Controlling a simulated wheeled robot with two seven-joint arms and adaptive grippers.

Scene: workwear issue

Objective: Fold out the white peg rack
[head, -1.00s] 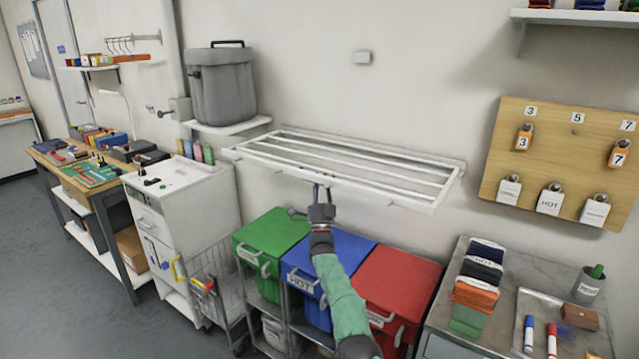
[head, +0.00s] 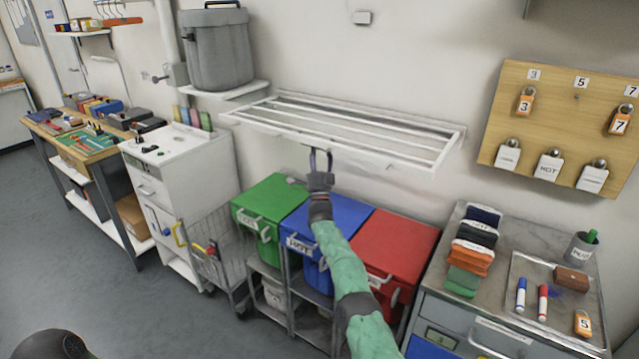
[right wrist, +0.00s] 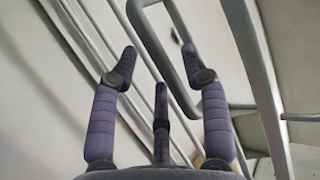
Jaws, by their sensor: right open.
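The white peg rack (head: 390,161) stands out from the wall at about level, its slats running lengthwise. My right gripper (head: 320,155) is just under the middle of its front rail, fingers pointing up. In the right wrist view the gripper (right wrist: 158,55) is open, its fingers spread. A grey loop-shaped bar (right wrist: 181,72) shows between and behind the fingers, and rack rails (right wrist: 262,80) run past on the right. I cannot tell whether a finger touches the rack. My left gripper is not in view.
Green (head: 270,203), blue (head: 335,222) and red (head: 398,252) bins stand below the rack. A grey lidded bin (head: 222,52) sits on a shelf to the left. A padlock board (head: 545,95) hangs to the right above a metal-topped cabinet (head: 470,215).

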